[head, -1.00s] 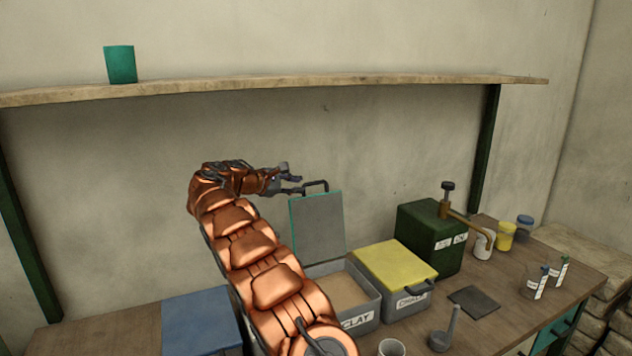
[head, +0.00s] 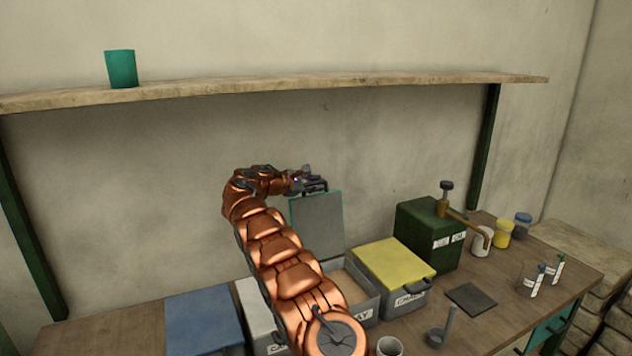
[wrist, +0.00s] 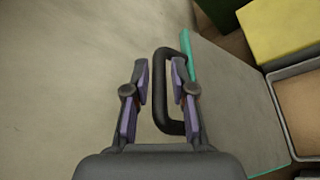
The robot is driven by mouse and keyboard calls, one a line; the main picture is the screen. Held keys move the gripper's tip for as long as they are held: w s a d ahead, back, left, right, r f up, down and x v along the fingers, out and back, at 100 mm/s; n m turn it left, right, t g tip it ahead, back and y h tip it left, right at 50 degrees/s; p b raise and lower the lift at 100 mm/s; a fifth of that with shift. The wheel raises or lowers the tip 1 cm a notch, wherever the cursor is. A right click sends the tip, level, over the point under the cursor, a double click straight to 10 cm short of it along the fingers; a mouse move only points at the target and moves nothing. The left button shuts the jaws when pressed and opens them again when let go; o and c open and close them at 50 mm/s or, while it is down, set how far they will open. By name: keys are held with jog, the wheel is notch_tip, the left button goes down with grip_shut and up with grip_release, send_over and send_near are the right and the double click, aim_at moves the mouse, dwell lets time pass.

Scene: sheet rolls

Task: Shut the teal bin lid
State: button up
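The teal-edged lid (head: 317,227) stands upright, open, at the back of the grey clay bin (head: 367,305); its grey face shows. In the wrist view the lid (wrist: 225,95) is at the right. Its dark loop handle (wrist: 161,95) sticks out from the edge; it is small in the head view (head: 318,188). My gripper (wrist: 159,68) is open, and the handle's outer bar appears between its two purple-padded fingers. I cannot tell whether they touch it. In the head view my gripper (head: 309,180) is at the lid's top edge. My arm hides part of the bin.
A closed yellow-lidded bin (head: 395,265) stands right of the clay bin, with a dark green box (head: 425,238) behind. A blue lid (head: 203,318) lies to the left. A shelf (head: 270,86) with a teal cup (head: 121,69) runs above.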

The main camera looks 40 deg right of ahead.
jog(key=shift+d, duration=0.15)
grip_shut()
dwell(0.4)
jog(key=shift+d+f, duration=0.1)
jog(key=shift+d, duration=0.05)
